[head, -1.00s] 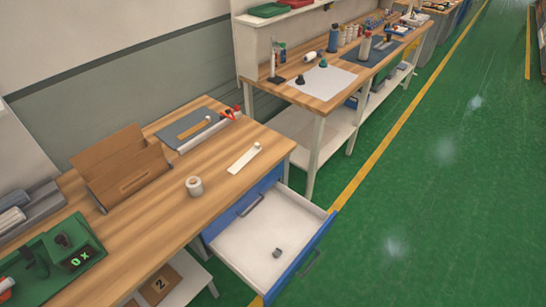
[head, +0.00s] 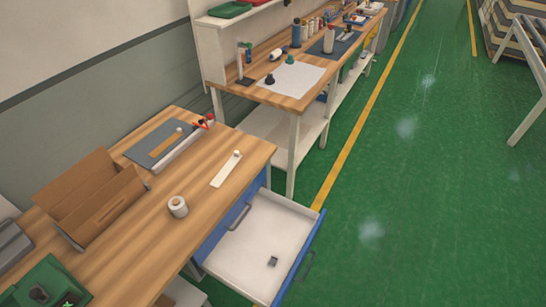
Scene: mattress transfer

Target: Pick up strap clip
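A small dark grey piece (head: 272,261), which looks like the strap clip, lies in the open drawer (head: 255,240) under the near workbench. It rests alone on the drawer's white floor, toward the front right. It is too small to make out its details. Neither of my grippers shows in the head view.
The near wooden bench (head: 150,230) holds a white roll (head: 178,207), a white strip (head: 226,170), a brown cardboard holder (head: 95,195) and a grey mat (head: 160,142). A second bench (head: 290,98) stands behind. The green floor (head: 400,200) to the right is clear.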

